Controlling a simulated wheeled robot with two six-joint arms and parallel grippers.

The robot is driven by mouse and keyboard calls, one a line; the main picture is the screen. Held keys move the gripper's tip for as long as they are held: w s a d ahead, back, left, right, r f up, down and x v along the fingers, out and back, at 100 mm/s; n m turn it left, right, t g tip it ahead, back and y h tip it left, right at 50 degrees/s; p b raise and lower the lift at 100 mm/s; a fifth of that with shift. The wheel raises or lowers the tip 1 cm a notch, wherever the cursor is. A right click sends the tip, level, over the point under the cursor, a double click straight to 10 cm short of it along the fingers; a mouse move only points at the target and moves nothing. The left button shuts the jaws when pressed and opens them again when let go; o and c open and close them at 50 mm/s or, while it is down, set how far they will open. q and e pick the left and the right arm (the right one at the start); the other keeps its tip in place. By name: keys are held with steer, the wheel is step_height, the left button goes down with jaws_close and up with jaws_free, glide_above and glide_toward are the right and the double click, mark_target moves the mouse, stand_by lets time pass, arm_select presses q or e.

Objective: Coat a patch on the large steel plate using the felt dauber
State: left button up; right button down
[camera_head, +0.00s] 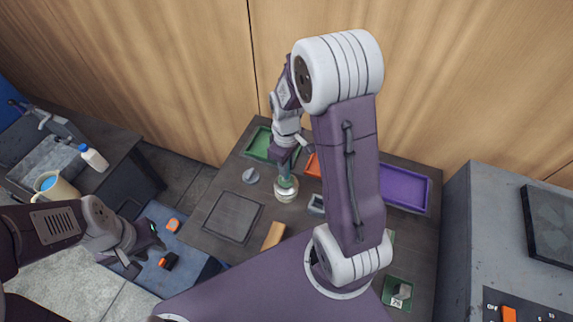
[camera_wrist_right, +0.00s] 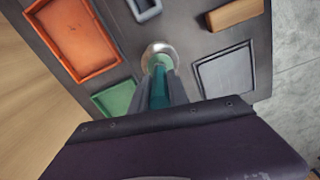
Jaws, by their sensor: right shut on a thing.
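My right gripper (camera_head: 286,166) is shut on the teal handle of what looks like the felt dauber (camera_head: 287,183), held roughly upright, pointing down. Its lower end meets a round, pale, shiny jar (camera_head: 286,194) on the dark table. I cannot tell how deep the end sits in it. The right wrist view shows the teal handle (camera_wrist_right: 159,90) between the fingers and the jar's rim (camera_wrist_right: 157,50) beyond. The large steel plate (camera_head: 232,217) is a dark square left of the jar; it also shows in the wrist view (camera_wrist_right: 226,76). My left gripper (camera_head: 146,256) is open and empty, away to the left.
A green tray (camera_head: 262,146), an orange tray (camera_wrist_right: 80,38) and a purple tray (camera_head: 404,189) line the table's back. A wooden block (camera_head: 273,236) and a small grey tray (camera_head: 317,204) lie near the jar. A grey machine (camera_head: 510,235) stands right.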

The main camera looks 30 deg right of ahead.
steer(key=shift+f+b, duration=0.35)
steer(key=shift+f, duration=0.15)
stand_by(0.4)
steer(key=shift+s+f, duration=0.1)
stand_by(0.9)
step_height(320, 180, up, 7)
steer(key=p, duration=0.7)
stand_by(0.6)
